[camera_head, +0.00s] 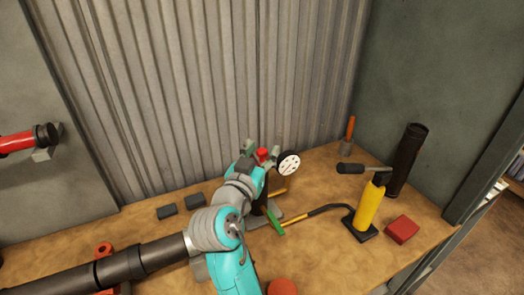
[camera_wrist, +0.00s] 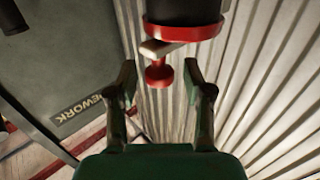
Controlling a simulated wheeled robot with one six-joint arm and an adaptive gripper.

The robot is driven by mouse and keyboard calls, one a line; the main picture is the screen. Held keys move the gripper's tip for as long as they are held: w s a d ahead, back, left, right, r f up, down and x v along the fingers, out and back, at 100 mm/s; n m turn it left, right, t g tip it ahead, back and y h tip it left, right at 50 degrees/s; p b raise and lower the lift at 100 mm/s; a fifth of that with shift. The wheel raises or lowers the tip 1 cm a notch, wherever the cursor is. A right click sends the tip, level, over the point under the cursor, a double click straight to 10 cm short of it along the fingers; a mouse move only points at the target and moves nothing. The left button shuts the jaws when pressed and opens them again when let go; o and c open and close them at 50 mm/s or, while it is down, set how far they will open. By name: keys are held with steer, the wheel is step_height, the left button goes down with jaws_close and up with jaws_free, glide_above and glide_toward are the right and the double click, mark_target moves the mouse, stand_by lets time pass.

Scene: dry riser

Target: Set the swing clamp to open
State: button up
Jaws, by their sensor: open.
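My gripper (camera_wrist: 162,90) is open, with its two fingers apart and nothing gripped. A red knob (camera_wrist: 158,73) on a short pale bar (camera_wrist: 158,47) shows between and beyond the fingers in the wrist view. In the head view my gripper (camera_head: 262,150) is raised in front of the corrugated wall, with a red part (camera_head: 263,155) between the fingers. No part is clearly marked as the swing clamp.
A round white gauge (camera_head: 289,163) is just right of my gripper. A hooked bar (camera_head: 325,210), a red block (camera_head: 403,229) and a black tube (camera_head: 407,160) occupy the bench's right side. A dark pipe (camera_head: 130,263) crosses the front left.

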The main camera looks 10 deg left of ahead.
steer(key=shift+w+d, duration=0.1)
steer(key=shift+w, duration=0.2)
jaws_close()
steer(key=shift+d, duration=0.15)
steer(key=w+d+n+g+y, duration=0.1)
steer(key=w+d+n+y, duration=0.2)
steer(key=y, duration=0.8)
steer(key=shift+w+d+n+g+y, duration=0.35)
steer(key=shift+w+n, duration=0.65)
steer(key=shift+n, duration=1.4)
steer(key=shift+a+y, duration=0.15)
steer(key=shift+y, duration=0.1)
